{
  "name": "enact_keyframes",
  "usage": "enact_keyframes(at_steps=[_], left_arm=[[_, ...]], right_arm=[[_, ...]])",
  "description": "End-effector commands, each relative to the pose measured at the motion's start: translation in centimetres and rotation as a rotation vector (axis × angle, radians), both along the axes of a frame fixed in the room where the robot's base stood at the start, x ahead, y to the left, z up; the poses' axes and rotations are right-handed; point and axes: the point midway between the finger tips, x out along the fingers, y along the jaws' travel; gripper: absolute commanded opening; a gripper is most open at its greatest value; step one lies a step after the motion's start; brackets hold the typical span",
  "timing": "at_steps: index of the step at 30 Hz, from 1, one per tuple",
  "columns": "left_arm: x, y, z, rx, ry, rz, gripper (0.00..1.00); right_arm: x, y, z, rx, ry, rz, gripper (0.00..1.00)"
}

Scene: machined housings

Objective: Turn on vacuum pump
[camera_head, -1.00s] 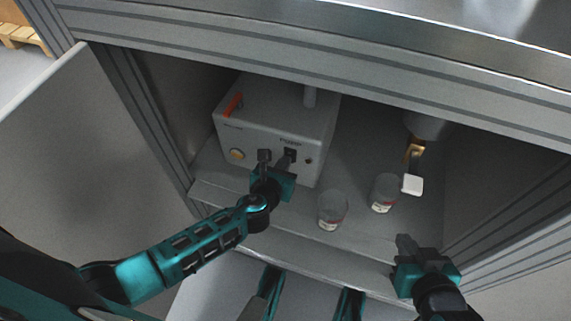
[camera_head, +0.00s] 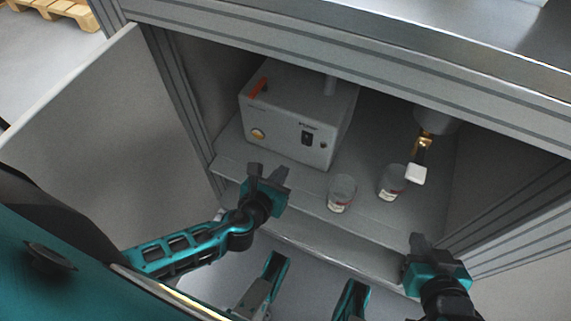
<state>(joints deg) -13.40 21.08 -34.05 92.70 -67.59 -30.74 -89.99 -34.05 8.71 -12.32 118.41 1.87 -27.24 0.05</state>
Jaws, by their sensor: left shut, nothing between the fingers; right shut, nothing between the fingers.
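The vacuum pump (camera_head: 285,120) is a grey box on the cabinet shelf, at the upper middle of the head view. Its front carries a black power switch (camera_head: 307,138), a yellowish round knob (camera_head: 257,134) and a small dark round fitting; an orange-red part lies on its top left edge. The switch position is too small to tell. My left gripper (camera_head: 266,172) is shut and empty, in front of and below the pump, apart from it. My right gripper (camera_head: 417,241) is shut and empty at the shelf's front right, away from the pump.
Two small clear labelled containers stand on the shelf (camera_head: 290,190), one in the middle (camera_head: 341,193) and one further right (camera_head: 391,182). A brass valve with a white handle (camera_head: 416,175) hangs beside the right one. An open cabinet door (camera_head: 80,130) stands at the left.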

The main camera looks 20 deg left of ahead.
Motion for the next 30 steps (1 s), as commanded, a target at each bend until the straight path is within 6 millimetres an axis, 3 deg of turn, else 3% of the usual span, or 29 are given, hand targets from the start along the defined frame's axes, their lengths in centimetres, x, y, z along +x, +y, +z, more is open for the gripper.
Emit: enact_keyframes(at_steps=[11,20,30], left_arm=[[-0.1,0.0,0.0,0.000,-0.001,-0.001,0.00],[-0.3,0.0,-1.9,0.001,-0.001,-0.002,0.00],[-0.3,0.0,-1.7,0.000,0.001,0.000,0.00]], right_arm=[[0.1,0.1,0.0,0.003,0.000,-0.002,0.00],[0.1,0.1,-2.6,0.003,-0.002,-0.002,0.00],[0.1,0.1,-2.4,0.002,-0.001,-0.001,0.00]])
